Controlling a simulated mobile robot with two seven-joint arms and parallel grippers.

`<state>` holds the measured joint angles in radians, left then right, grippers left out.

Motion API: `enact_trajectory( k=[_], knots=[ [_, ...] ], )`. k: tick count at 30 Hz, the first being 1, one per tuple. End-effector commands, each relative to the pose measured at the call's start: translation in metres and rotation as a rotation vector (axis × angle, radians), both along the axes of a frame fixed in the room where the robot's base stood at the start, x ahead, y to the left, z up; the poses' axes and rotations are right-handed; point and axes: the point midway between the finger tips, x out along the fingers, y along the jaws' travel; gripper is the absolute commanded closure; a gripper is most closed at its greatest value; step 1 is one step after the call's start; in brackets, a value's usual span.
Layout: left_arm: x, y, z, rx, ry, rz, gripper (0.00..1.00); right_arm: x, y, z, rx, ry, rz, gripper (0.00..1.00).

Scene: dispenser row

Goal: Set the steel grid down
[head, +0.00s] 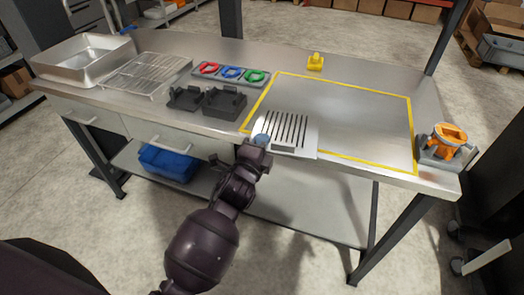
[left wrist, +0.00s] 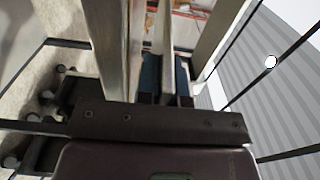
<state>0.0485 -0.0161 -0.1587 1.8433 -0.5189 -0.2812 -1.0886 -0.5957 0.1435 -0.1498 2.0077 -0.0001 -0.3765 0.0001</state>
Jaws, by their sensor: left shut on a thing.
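The steel grid (head: 293,128) is a flat plate with a row of dark slots. In the head view it shows across the front left part of a yellow taped outline (head: 345,90) on the steel bench (head: 225,50). My left gripper (head: 262,141) is shut on the grid's near left edge. In the left wrist view the gripper (left wrist: 166,75) has a thin upright edge between its blue pads. I cannot tell whether the grid touches the bench. My right gripper is not in view.
A yellow piece (head: 315,62) stands behind the taped outline. Black holders (head: 224,104), a tray with red, blue and green rings (head: 230,73), a wire rack (head: 148,75) and a metal pan (head: 84,60) are left. An orange part in a grey holder (head: 447,153) stands right.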

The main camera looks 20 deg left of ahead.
Motion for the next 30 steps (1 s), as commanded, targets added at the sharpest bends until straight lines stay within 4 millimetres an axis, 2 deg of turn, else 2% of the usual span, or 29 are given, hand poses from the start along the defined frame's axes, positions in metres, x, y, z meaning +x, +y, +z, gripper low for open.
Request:
enact_trajectory(
  k=[1, 6, 20, 21, 25, 30],
  knots=[
    [0.0, 0.0, -0.012, -0.002, 0.005, 0.0, 1.0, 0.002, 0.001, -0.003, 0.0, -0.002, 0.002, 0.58],
    [0.0, 0.0, -0.029, 0.0, 0.003, 0.0, 1.0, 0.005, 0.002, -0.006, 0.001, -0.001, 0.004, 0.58],
    [0.0, 0.0, -0.033, 0.0, 0.001, -0.001, 1.0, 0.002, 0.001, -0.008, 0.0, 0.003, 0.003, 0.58],
    [0.0, 0.0, -0.033, 0.001, 0.002, 0.0, 0.86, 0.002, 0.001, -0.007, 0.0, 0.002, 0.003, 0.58],
    [0.0, 0.0, -0.033, 0.001, 0.002, 0.0, 0.66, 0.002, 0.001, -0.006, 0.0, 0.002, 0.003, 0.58],
    [0.0, 0.0, -0.033, 0.001, 0.002, 0.0, 0.66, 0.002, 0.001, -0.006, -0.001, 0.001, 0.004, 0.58]
  ],
)
